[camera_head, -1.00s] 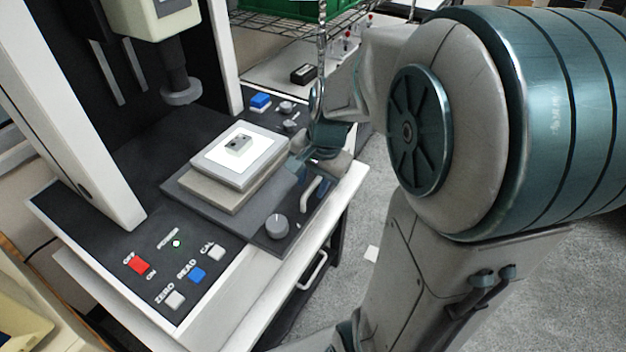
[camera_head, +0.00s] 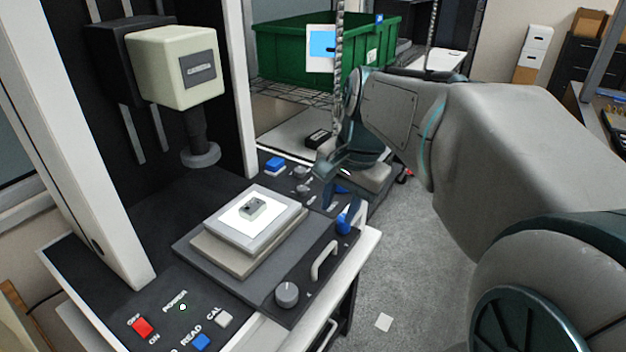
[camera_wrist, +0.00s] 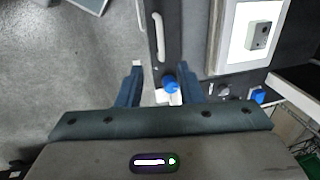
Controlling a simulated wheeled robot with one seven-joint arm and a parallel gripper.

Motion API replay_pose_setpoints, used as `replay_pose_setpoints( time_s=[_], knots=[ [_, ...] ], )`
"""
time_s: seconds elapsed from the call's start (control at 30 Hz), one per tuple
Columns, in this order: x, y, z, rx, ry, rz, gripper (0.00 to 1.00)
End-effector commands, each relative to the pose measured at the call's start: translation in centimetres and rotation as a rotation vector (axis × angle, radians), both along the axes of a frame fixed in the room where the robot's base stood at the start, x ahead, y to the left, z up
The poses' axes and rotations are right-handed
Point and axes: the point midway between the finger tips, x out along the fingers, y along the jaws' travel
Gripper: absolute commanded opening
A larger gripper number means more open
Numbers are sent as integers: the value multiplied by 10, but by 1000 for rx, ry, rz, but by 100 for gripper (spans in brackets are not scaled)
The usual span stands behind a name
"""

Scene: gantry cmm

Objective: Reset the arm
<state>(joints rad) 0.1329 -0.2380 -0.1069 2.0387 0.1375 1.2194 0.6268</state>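My gripper (camera_head: 342,202) hangs near the right edge of the measuring machine, its blue fingers pointing down. In the wrist view its two fingers (camera_wrist: 160,78) are spread apart, with nothing held between them. A blue knob (camera_wrist: 170,84) shows in the gap between the fingers, below them; it also shows in the head view (camera_head: 344,225). I cannot tell the height between the fingers and the knob. A small grey part (camera_head: 253,208) rests on the white plate (camera_head: 226,220) on the machine's stage, left of my gripper. The part also shows in the wrist view (camera_wrist: 257,35).
The machine's probe head (camera_head: 200,155) hangs above the stage. A handle (camera_head: 325,260) and a dark knob (camera_head: 287,294) stand at the front edge. A green bin (camera_head: 300,50) on a wire rack is behind my arm. Open floor (camera_head: 410,270) lies to the right.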

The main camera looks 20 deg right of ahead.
Motion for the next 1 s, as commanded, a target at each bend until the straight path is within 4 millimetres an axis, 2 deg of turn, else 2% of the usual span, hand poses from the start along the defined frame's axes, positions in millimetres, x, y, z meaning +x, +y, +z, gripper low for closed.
replay_pose_setpoints(
  time_s=[0.47, 0.57, 0.8, 1.0],
  knots=[
    [-4, 3, -3, -9, -5, 32, 33],
    [-16, 14, -15, -46, -27, 150, 33],
    [-65, 44, -63, -207, -114, 621, 33],
    [-86, 53, -88, -291, -149, 849, 33]
  ],
)
